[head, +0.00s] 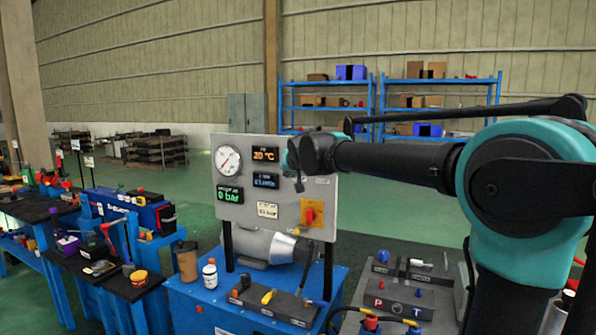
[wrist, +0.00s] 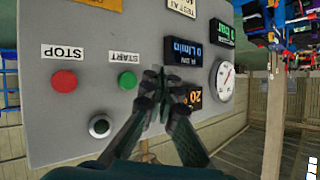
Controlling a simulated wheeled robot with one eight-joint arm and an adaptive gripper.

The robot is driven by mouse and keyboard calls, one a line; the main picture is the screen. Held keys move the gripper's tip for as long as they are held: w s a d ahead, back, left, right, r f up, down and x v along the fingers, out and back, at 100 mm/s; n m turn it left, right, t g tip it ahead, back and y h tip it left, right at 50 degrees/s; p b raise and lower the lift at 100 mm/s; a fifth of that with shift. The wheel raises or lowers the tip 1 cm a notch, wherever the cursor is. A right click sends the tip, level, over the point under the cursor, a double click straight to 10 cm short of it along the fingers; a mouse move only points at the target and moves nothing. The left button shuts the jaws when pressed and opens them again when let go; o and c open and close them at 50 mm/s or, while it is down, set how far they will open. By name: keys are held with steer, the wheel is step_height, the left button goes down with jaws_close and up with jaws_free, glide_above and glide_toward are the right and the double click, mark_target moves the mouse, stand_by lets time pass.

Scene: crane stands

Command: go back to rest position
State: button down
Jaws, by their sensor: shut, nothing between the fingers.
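My gripper (head: 298,184) is in front of the right side of the grey control panel (head: 245,218) in the head view. In the wrist view my gripper (wrist: 163,85) has its fingertips together with nothing between them. The panel appears upside down there, with a red STOP button (wrist: 63,80), a green START button (wrist: 127,80) and a dark round button (wrist: 99,125). I cannot tell whether the fingertips touch the panel. My arm (head: 390,160) reaches in from the right, roughly level.
The panel has a round gauge (head: 228,160) and a red and yellow switch (head: 311,213). Below are a motor (head: 265,246), a white bottle (head: 210,274) and the blue bench (head: 190,305). A block marked P and T (head: 398,297) lies at right. Blue shelves (head: 325,84) stand behind.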

steer(key=s+d+f+g+h, duration=0.2)
steer(key=s+d+f, duration=0.5)
steer(key=d+f, duration=0.5)
steer(key=s+d+f+g+h, duration=0.1)
steer(key=s+d+f, duration=0.6)
steer(key=d+f, duration=0.5)
steer(key=s+d+f+g, duration=0.2)
steer(key=s+f, duration=0.6)
steer(key=s, duration=0.3)
steer(key=s+d+f+g, duration=0.2)
steer(key=s+d+f, duration=0.1)
steer(key=s+f, duration=0.5)
steer(key=s, duration=0.3)
steer(key=shift+m+g+h, duration=0.3)
steer(key=shift+m+h, duration=0.1)
